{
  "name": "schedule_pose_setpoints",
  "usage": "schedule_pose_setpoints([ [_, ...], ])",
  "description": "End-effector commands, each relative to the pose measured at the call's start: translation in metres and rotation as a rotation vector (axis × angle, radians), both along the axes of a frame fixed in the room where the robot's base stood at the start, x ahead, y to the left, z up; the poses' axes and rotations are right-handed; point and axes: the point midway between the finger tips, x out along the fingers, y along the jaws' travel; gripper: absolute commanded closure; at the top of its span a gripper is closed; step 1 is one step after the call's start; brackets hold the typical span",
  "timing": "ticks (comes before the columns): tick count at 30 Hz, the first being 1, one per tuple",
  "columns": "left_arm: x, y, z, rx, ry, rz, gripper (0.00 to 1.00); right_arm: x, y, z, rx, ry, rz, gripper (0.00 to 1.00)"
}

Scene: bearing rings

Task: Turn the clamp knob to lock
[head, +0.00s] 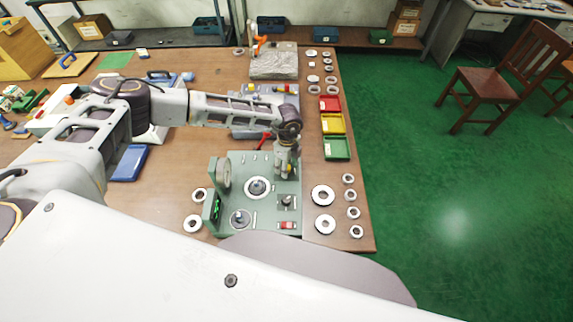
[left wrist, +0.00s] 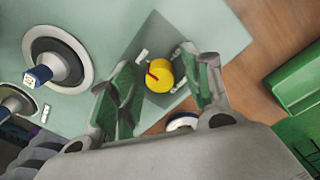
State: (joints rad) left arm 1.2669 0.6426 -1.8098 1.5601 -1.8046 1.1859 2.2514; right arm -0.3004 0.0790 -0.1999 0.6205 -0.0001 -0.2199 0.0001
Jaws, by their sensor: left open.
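The clamp knob is a yellow round knob (left wrist: 160,75) with a red mark on its top, seen in the left wrist view. It stands on the pale green fixture plate (left wrist: 110,20), near the plate's corner. My left gripper (left wrist: 164,84) is open, with one finger on each side of the knob and visible gaps between. In the head view my left gripper (head: 285,170) points down over the right rear part of the green fixture (head: 240,163) and largely hides the knob. My right gripper is not in view.
A round seat with a central post (head: 257,187) is on the fixture; a red switch (head: 288,225) is at its front. Metal rings (head: 323,195) lie to the right. Red, yellow and green bins (head: 336,148) stand behind them, close to the arm.

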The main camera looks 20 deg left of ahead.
Motion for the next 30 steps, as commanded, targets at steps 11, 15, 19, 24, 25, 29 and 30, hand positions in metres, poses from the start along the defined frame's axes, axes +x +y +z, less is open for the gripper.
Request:
schedule_pose_setpoints([
  [11,0.0000,0.0000,0.0001,0.000,0.000,0.000,0.87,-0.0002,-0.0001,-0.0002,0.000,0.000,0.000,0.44],
  [15,0.0000,0.0001,0.0002,0.000,0.000,0.000,0.97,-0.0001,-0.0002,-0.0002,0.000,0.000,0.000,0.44],
  [19,0.0001,0.0000,0.0001,0.000,0.000,-0.005,0.97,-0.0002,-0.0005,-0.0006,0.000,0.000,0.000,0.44],
  [24,0.0003,-0.0002,0.0000,-0.001,-0.001,-0.034,0.97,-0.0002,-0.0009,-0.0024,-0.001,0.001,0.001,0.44],
  [25,0.0003,-0.0002,-0.0001,-0.001,-0.001,-0.042,0.97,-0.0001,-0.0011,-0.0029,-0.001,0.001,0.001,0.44],
  [29,0.0002,-0.0001,-0.0008,0.000,0.000,-0.091,0.97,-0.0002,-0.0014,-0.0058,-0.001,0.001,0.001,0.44],
  [30,0.0002,0.0000,-0.0010,0.000,0.000,-0.110,0.97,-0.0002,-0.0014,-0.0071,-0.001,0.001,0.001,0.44],
])
